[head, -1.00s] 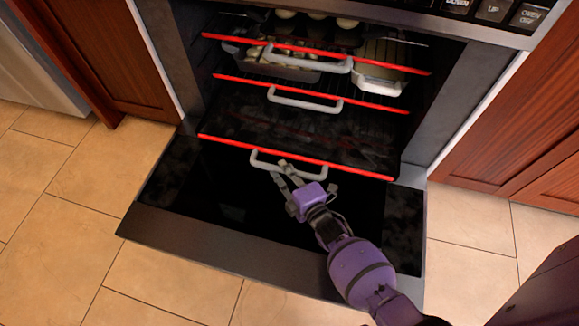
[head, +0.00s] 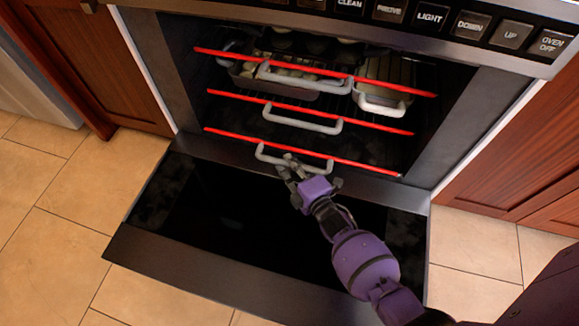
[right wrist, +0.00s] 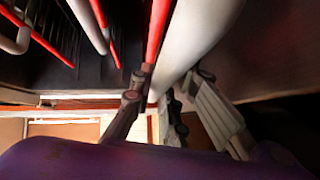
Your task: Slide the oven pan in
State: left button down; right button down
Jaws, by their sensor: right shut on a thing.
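The oven pan is the lowest rack level, with a red front edge (head: 300,150) and a white handle (head: 262,155). It sits inside the oven, its red edge close behind the open door's hinge line. My right gripper (head: 288,168) is shut on the pan's handle, near the handle's left half. In the right wrist view the fingers (right wrist: 170,100) close around the thick white handle (right wrist: 197,35), beside the red edge (right wrist: 157,35). My left gripper is not in view.
The oven door (head: 260,225) lies open and flat below my right arm. Above are a middle rack (head: 302,120) and a top rack (head: 305,78), each with a white handle. The top one carries a tray of food (head: 280,75) and a white dish (head: 382,100). Cabinets flank the oven.

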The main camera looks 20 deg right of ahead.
jog(key=shift+w+d, duration=0.1)
jog(key=c, duration=1.7)
grip_release()
jog(key=v, duration=1.2)
